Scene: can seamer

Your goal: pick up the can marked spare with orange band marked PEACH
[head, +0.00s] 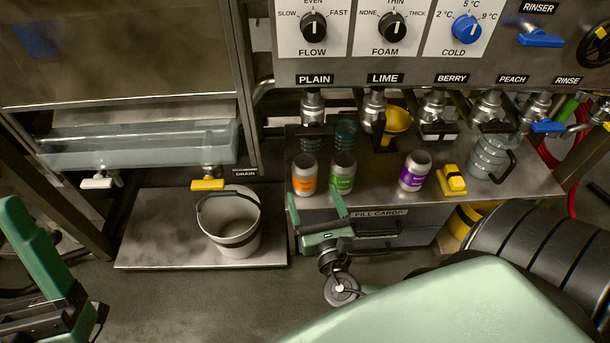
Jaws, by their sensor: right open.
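A silver can with an orange band (304,176) stands upright on the metal shelf under the taps, at its left end. The print on its band is too small to read. Beside it on the right stands a can with a green band (342,173), and farther right a can with a purple band (414,172). My right gripper (313,195) is open and empty at the shelf's front edge. Its two green fingers point up toward the orange and green cans, and its left fingertip shows just left of and below the orange can. Part of my left arm shows at the left edge, without clear fingertips.
A yellow block-like object (451,181) and a clear jug (489,158) stand on the shelf (385,201) to the right. A yellow funnel (397,120) hangs under the taps behind. A bucket (233,222) stands on a low metal platform (160,232) at left.

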